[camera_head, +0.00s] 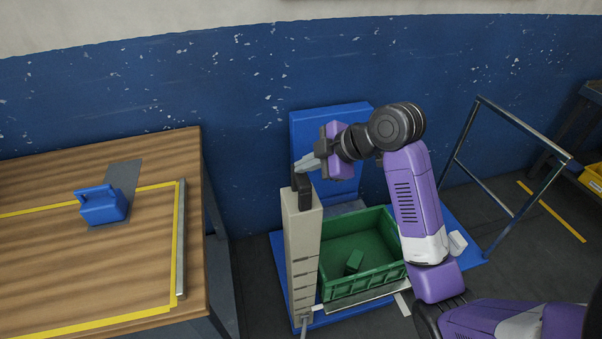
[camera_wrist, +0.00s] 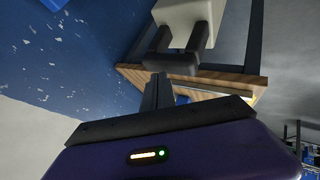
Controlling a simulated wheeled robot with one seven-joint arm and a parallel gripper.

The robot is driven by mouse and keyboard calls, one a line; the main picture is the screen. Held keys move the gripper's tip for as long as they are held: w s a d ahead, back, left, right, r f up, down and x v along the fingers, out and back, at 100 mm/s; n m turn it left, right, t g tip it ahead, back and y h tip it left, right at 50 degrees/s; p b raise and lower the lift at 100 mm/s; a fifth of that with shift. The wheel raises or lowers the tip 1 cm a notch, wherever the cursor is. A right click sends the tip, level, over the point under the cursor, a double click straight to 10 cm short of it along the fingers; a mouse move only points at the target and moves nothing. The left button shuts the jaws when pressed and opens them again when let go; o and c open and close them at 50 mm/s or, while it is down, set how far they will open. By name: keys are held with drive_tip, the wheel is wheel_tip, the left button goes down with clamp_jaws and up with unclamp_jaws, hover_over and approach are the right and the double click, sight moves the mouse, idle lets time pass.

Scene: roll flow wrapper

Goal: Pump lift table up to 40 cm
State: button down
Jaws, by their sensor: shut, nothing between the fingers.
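The lift table has a blue base (camera_head: 277,252), a tall beige column (camera_head: 302,240) and a blue upright panel (camera_head: 300,125) behind. A black handle (camera_head: 304,192) sits on top of the column; in the wrist view it is a dark U-shaped bar (camera_wrist: 170,65) on the beige column head (camera_wrist: 188,12). My gripper (camera_head: 303,164) is at the handle's top, its fingers shut with nothing between them. In the wrist view its fingertips (camera_wrist: 158,80) are right by the bar; I cannot tell whether they touch it.
A wooden table (camera_head: 100,270) with a blue toolbox-like item (camera_head: 101,207) is at left. A metal rail (camera_head: 520,135) stands at right, with the blue wall (camera_head: 150,90) behind.

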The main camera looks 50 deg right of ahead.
sight(305, 175)
drive_tip(key=shift+f+b, duration=1.65)
drive_tip(key=shift+f, duration=0.45)
idle(1.6)
drive_tip(key=shift+r, duration=0.1)
drive_tip(key=shift+r+p, duration=2.15)
drive_tip(key=shift+r, duration=0.6)
drive_tip(key=shift+r+p, duration=1.95)
drive_tip(key=shift+r, duration=0.5)
